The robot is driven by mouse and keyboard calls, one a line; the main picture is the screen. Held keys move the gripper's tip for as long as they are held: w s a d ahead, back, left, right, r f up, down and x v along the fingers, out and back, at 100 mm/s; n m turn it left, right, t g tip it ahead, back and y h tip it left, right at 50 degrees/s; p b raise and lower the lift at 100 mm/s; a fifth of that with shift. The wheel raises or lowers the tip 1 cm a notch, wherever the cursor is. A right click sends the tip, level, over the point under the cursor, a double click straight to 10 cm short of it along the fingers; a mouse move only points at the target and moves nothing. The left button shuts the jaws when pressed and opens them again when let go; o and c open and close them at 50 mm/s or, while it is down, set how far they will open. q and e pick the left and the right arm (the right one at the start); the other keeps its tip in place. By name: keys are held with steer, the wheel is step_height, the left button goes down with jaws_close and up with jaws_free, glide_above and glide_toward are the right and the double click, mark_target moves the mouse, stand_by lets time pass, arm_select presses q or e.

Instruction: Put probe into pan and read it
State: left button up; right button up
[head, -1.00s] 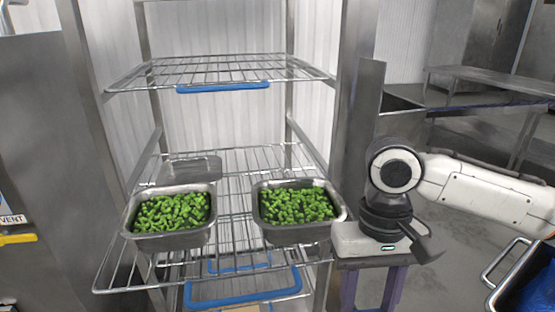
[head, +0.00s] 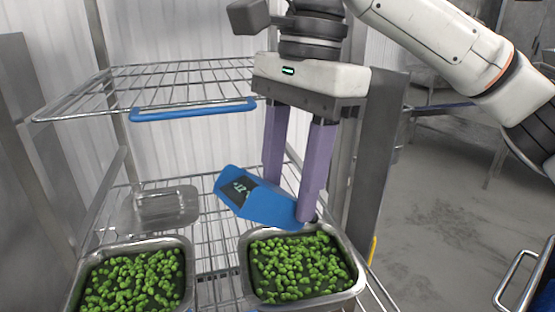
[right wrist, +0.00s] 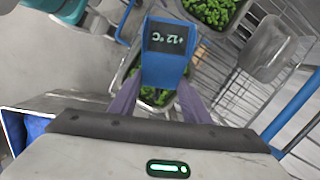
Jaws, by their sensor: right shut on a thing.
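A blue probe thermometer (head: 262,203) with a dark display is held by my right gripper (head: 292,205), whose purple fingers are shut on it. In the right wrist view the probe (right wrist: 164,70) shows a reading of "+12 °C". It is above the back part of the right pan (head: 246,268), a metal pan of green vegetables. Whether its tip is in the vegetables is hidden. The left pan (head: 186,266), also with green vegetables, stands beside it on the same rack shelf. My left gripper is not in view.
An upper wire shelf (head: 190,92) with a blue edge handle (head: 193,110) is just left of my right gripper. A metal lid or empty tray (head: 150,208) lies behind the left pan. A cart with a metal handle (head: 515,275) stands at the lower right.

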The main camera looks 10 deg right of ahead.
mark_target(293, 197)
steer(key=shift+s+f, duration=0.1)
steer(key=shift+f, duration=0.2)
steer(key=f, duration=0.4)
steer(key=shift+s, duration=0.2)
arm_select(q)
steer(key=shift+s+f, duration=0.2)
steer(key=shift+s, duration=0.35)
arm_select(e)
step_height(293, 197, down, 5)
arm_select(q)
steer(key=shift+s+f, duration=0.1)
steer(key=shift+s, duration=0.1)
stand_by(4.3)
arm_select(e)
steer(key=shift+r, duration=4.9)
